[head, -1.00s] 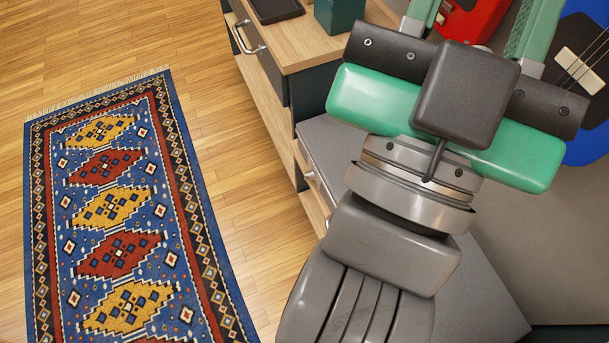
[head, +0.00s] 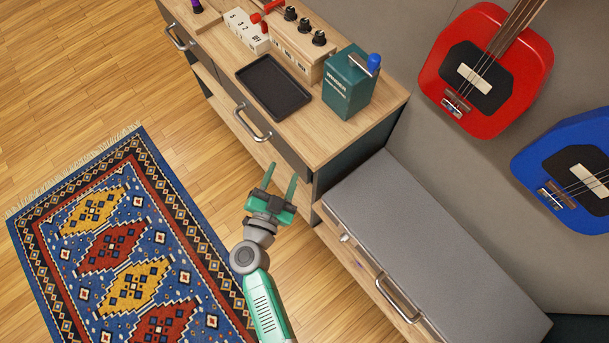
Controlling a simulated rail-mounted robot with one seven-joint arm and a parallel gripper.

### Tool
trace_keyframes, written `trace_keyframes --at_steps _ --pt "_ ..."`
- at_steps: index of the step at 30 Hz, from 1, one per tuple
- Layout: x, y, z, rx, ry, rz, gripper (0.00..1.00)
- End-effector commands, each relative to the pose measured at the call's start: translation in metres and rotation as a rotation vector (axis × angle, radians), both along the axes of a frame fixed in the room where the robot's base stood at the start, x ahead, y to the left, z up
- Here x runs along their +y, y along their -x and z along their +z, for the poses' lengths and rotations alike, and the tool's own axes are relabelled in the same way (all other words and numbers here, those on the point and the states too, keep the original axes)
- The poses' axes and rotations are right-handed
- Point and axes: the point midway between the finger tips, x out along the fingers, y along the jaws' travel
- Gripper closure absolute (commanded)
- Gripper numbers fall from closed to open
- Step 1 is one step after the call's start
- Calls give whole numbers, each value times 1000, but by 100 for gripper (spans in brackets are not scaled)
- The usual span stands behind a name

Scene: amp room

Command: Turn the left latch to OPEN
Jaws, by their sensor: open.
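A long grey case (head: 430,240) sits low at the right of the cabinet. On its front face, near the left end, is a small silver fitting (head: 345,238) that looks like a latch; I cannot read its position or any OPEN mark. A metal handle (head: 398,299) is further right on the same face. A second latch cannot be made out. My gripper (head: 281,181) is open and empty, its green fingers apart. It is left of the case and the silver fitting, in front of the cabinet, touching neither as far as I can tell.
A wooden-topped cabinet (head: 385,105) with drawer handles (head: 252,123) stands behind my gripper. On it are a black tray (head: 274,88), a green box (head: 348,85) with a blue knob and a row of switches. Red (head: 485,70) and blue (head: 575,175) guitars hang on the wall. A patterned rug (head: 125,245) lies left.

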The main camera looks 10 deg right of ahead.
Motion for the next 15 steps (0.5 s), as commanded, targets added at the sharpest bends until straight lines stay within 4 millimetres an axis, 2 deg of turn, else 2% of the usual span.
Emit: trace_keyframes --at_steps 1,3,7,9,11,15 --pt "-11 19 -34 70 4 -71 53" --pt "-27 52 -76 184 18 -177 53" --pt "-52 116 -138 387 61 -343 53" --pt "-61 143 -158 468 84 -406 53" --pt "-66 159 -167 515 98 -441 53" --pt "-69 170 -174 546 107 -464 53"
